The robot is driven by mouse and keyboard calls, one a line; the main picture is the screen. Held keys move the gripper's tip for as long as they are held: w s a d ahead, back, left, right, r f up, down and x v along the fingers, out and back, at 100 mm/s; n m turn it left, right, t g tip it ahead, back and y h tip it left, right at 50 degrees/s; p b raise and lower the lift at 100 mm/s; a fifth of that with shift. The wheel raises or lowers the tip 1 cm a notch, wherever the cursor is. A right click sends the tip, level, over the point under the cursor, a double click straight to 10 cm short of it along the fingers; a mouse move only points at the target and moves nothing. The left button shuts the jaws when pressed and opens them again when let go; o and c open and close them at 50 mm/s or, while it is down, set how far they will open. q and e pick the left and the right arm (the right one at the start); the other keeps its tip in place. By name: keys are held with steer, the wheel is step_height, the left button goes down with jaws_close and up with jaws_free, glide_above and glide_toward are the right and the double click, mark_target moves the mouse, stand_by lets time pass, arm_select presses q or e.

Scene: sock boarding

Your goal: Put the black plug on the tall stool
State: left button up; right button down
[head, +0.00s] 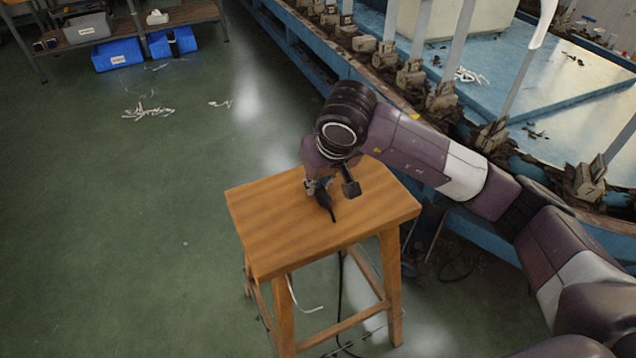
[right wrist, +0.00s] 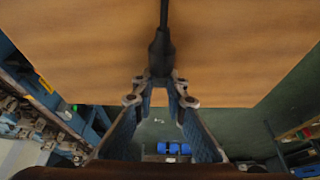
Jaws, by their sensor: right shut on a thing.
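The tall stool (head: 265,225) is wooden and stands on the green floor in the middle of the head view. Its flat top (right wrist: 70,65) fills the upper part of the right wrist view. The black plug (head: 325,200) is over the stool's top, held by my right gripper (head: 318,186). In the right wrist view the plug (right wrist: 161,50) sits between the fingertips of my right gripper (right wrist: 161,85), with its cord running up the picture. I cannot tell whether the plug touches the wood. My left gripper is not in view.
A blue machine bed (head: 480,75) with metal uprights runs along the right. A shelf at the back left has blue bins (head: 118,54) under it. White scraps (head: 148,112) lie on the floor. A dark cable (head: 340,290) hangs below the stool. The floor at left is mostly clear.

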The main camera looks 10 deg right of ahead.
mark_target(326, 199)
steer(key=shift+s+f, duration=0.4)
steer(key=shift+f, duration=0.4)
steer(key=c, duration=2)
jaws_free()
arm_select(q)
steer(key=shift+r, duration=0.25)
arm_select(e)
steer(key=shift+o, duration=0.2)
steer(key=shift+w+f, duration=0.15)
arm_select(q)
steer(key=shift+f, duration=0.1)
arm_select(e)
step_height(326, 199, up, 2)
steer(key=shift+p, duration=0.85)
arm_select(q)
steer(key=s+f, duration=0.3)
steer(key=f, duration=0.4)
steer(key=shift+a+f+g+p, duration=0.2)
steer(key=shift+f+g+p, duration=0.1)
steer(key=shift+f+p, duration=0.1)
arm_select(e)
steer(key=v, duration=1.1)
steer(key=shift+r, duration=0.45)
steer(key=shift+w, duration=0.2)
